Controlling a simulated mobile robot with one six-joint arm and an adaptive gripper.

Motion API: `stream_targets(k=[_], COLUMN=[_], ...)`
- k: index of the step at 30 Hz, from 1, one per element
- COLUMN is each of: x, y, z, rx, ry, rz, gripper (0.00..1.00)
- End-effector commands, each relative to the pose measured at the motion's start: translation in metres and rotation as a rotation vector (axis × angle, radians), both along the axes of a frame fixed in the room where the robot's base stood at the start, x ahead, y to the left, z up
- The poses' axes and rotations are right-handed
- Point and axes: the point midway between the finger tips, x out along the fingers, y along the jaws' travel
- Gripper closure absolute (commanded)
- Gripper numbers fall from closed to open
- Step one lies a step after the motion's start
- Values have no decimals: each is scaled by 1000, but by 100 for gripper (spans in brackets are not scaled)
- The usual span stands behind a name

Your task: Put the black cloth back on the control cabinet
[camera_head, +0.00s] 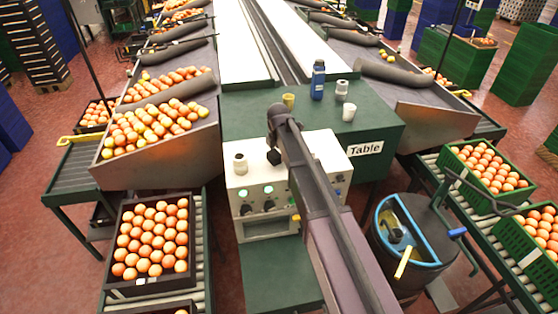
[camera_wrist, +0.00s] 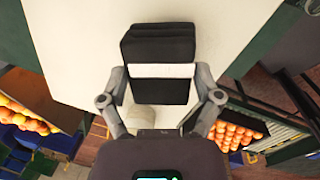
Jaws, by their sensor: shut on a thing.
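The black cloth (camera_wrist: 160,48) is a folded dark bundle with a white band across it. My gripper (camera_wrist: 160,92) is shut on it, one finger on each side in the wrist view. In the head view my gripper (camera_head: 275,145) is over the control cabinet, and the cloth (camera_head: 274,158) shows as a small dark patch below it. The control cabinet (camera_head: 320,148) is a cream box with green lights and knobs on its front. Its pale top (camera_wrist: 80,55) lies behind the cloth in the wrist view. I cannot tell whether the cloth touches it.
A whitish roll or cup (camera_head: 240,164) stands on the cabinet's left part. The green table (camera_head: 245,110) behind bears a blue bottle (camera_head: 318,80), a yellow cup (camera_head: 289,101) and white items. A crate of oranges (camera_head: 117,280) is at left; a round bin (camera_head: 440,240) is at right.

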Motion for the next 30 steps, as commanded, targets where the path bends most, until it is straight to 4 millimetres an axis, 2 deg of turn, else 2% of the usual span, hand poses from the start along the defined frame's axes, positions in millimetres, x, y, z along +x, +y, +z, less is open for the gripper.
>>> stream_targets(k=[1, 8, 24, 25, 26, 30], x=[-1, -1, -1, -1, -1, -1], y=[0, 0, 1, 1, 1, 1], z=[-10, -25, -29, -28, -28, -28], rx=[0, 0, 0, 0, 0, 0], ry=[0, 0, 0, 0, 0, 0], rz=[0, 0, 1, 1, 1, 2], gripper=[75, 75, 75, 9, 0, 0])
